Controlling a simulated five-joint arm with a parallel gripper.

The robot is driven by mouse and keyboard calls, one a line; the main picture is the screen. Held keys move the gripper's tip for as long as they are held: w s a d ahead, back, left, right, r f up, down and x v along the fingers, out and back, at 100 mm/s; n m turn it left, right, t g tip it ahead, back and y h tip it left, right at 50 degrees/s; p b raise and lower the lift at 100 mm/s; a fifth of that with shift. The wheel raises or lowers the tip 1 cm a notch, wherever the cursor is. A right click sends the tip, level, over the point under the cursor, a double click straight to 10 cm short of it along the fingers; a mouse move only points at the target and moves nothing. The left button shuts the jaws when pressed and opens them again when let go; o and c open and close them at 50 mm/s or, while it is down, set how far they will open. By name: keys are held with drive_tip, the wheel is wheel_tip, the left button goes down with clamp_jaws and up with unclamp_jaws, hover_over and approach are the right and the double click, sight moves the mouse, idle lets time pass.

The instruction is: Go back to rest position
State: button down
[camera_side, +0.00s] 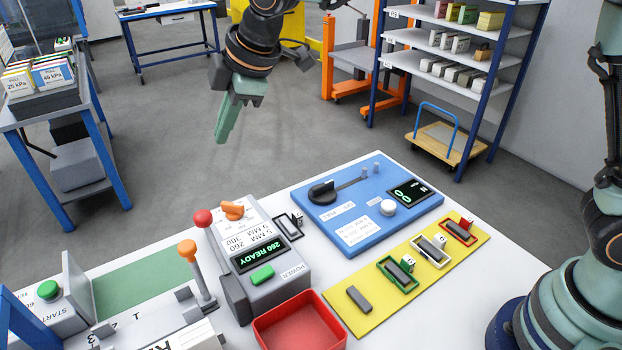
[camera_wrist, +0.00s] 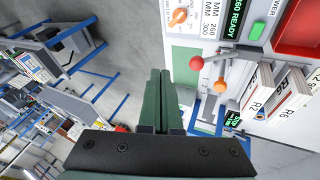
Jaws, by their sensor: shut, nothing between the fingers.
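My gripper (camera_side: 226,122) hangs in the air at the upper left of the middle in the side view, beyond the far edge of the white table (camera_side: 300,205). Its green fingers point downward and lie together, with nothing between them. In the wrist view my gripper (camera_wrist: 160,75) also shows its two green fingers side by side and touching. It touches no object on the table.
On the table stand a grey control box (camera_side: 265,245) with a red-knobbed lever, a blue panel (camera_side: 370,215), a yellow strip (camera_side: 400,290) and a red tray (camera_side: 300,325). A blue-legged cart (camera_side: 50,120) stands left; shelves (camera_side: 455,65) stand right. Grey floor lies below my gripper.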

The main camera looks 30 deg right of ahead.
drive_tip(key=s+d+r+m+h, duration=0.15)
drive_tip(key=s+d+m, duration=0.25)
drive_tip(key=d, duration=0.5)
drive_tip(key=s+d+r+m, duration=0.2)
drive_tip(key=s+d+m, duration=0.2)
drive_tip(key=d, duration=0.5)
drive_tip(key=s+d+f+m+h, duration=0.1)
drive_tip(key=s+d+f+m, duration=0.3)
drive_tip(key=s+d+m, duration=0.4)
drive_tip(key=s+d, duration=0.2)
drive_tip(key=s, duration=0.1)
drive_tip(key=shift+d+t, duration=0.3)
